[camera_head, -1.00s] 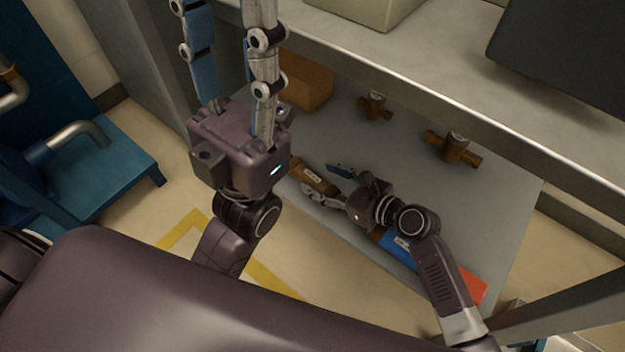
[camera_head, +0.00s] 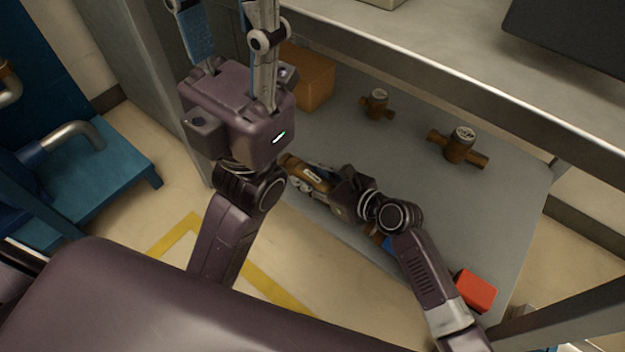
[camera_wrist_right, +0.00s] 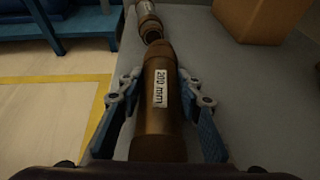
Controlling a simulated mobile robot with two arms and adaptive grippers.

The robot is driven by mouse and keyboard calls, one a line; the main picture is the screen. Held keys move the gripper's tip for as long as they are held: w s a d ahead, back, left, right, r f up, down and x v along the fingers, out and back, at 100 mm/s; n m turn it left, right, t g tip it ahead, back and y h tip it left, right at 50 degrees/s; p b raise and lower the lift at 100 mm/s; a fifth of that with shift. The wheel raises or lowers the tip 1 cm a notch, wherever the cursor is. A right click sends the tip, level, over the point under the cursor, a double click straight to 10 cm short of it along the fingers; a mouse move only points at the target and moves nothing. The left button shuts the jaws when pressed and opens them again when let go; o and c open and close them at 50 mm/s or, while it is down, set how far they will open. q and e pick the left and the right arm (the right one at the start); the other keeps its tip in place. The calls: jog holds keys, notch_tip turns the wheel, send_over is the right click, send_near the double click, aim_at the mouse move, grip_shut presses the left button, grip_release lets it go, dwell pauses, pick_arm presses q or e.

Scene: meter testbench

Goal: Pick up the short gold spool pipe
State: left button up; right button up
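A gold spool pipe (camera_head: 313,174) with a white label lies on the grey lower shelf. In the right wrist view this pipe (camera_wrist_right: 160,110) points away from me, and its label seems to read 210 mm. My right gripper (camera_head: 312,180) is low at the shelf with its fingers along both sides of the pipe. In the right wrist view the fingers (camera_wrist_right: 158,85) are spread, with a narrow gap at the left. A second gold pipe piece (camera_wrist_right: 148,20) with a label lies beyond its far end. My left gripper (camera_head: 228,45) is open, empty and raised, its fingertips cut off.
On the shelf (camera_head: 400,170) are an orange-brown box (camera_head: 309,78), two brass valve-like fittings (camera_head: 376,104) (camera_head: 459,146), and a red block (camera_head: 476,290). A blue item (camera_head: 383,240) is mostly hidden under my right arm. The upper shelf edge (camera_head: 400,65) runs above.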

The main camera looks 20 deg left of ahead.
grip_shut()
jog(key=shift+r, duration=0.1)
